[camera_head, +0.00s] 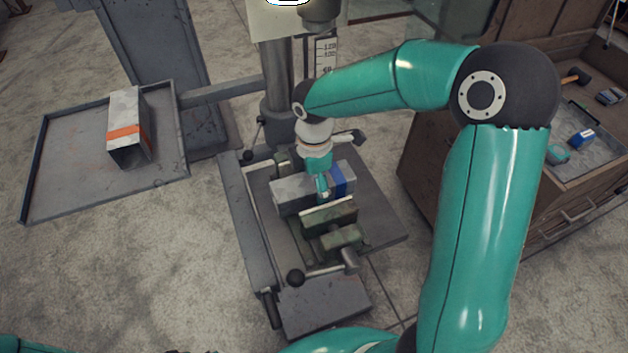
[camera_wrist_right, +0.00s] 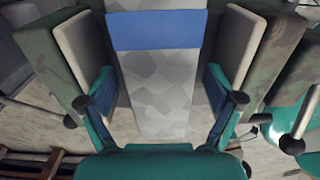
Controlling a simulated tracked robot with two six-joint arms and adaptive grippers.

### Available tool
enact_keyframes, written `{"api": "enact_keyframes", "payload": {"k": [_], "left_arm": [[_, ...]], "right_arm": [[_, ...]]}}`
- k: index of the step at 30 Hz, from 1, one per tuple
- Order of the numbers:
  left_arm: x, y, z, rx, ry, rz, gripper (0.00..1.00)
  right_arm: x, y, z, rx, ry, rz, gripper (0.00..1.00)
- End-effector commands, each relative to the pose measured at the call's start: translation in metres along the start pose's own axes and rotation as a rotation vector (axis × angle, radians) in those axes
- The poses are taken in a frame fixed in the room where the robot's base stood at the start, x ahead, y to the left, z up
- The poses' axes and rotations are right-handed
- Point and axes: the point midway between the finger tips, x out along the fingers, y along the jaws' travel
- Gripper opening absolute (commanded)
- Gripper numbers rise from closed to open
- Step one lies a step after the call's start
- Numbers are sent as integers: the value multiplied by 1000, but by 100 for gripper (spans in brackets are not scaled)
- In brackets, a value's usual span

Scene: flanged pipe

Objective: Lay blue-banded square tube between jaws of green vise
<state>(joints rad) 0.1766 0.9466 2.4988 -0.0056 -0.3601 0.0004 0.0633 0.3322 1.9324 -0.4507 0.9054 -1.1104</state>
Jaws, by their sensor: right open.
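The blue-banded square tube (camera_head: 293,194) lies level between the two jaws of the green vise (camera_head: 330,219). Its blue band (camera_head: 349,179) is toward the right end. In the right wrist view the tube (camera_wrist_right: 158,105) runs between the pale jaw plates, with a gap on each side. My right gripper (camera_head: 321,187) is down over the tube. Its open fingers (camera_wrist_right: 158,97) stand one on each side of the tube, apart from it, inside the jaws. The tube's underside is hidden. My left gripper is out of view.
An orange-banded square tube (camera_head: 125,115) lies on a grey tray (camera_head: 60,180) at the left. The drill press column (camera_head: 277,75) stands behind the vise. A vise handle with a black knob (camera_head: 296,277) sticks out in front. A wooden cabinet (camera_head: 440,150) is at the right.

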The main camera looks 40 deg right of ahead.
Motion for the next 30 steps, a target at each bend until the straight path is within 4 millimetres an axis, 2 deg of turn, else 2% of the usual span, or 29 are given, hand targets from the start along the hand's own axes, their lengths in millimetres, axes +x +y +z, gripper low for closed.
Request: {"api": "enact_keyframes", "payload": {"k": [5,18,22,30], "left_arm": [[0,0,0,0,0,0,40],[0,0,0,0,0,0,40],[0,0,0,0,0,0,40],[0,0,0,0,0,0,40]], "right_arm": [[-6,0,0,0,-1,1,91],[-67,1,-1,0,1,2,91],[-74,1,-1,0,1,1,91],[-74,1,-1,-1,0,0,91]]}}
